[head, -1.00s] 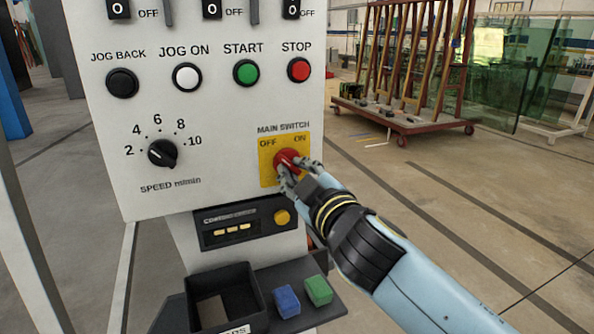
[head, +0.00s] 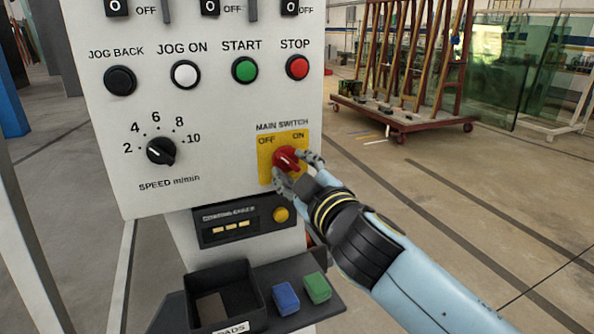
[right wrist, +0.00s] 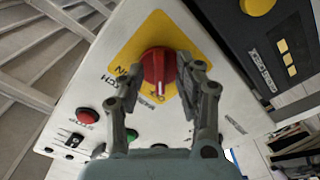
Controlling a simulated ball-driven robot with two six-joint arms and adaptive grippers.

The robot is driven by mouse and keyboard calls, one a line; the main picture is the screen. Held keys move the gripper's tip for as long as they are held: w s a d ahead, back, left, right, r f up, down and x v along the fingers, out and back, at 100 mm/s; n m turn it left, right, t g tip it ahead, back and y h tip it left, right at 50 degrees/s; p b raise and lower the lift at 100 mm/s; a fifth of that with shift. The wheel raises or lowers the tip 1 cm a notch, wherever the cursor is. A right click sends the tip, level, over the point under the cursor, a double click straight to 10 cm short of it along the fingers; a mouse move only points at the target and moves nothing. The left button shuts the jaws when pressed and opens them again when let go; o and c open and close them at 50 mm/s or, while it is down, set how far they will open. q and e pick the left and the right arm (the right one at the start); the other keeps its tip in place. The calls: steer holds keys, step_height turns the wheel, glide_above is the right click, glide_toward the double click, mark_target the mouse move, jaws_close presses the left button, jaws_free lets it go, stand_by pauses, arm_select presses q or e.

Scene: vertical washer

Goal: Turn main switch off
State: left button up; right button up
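The main switch is a red rotary knob (head: 285,158) on a yellow plate (head: 265,172) marked OFF at left and ON at right. In the right wrist view the knob (right wrist: 156,66) shows its grip bar with a white mark, pointing away from the ON label towards the OFF side. My right gripper (head: 297,169) is at the switch. Its two fingers (right wrist: 158,75) stand apart on either side of the knob, with small gaps visible. My left gripper is not in view.
The panel also carries a black speed dial (head: 161,150), a green start button (head: 245,69) and a red stop button (head: 297,66). Below are a control box (head: 240,222), a black bin (head: 222,290), and blue (head: 286,298) and green (head: 317,287) blocks.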

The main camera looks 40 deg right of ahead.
steer(key=v, duration=1.2)
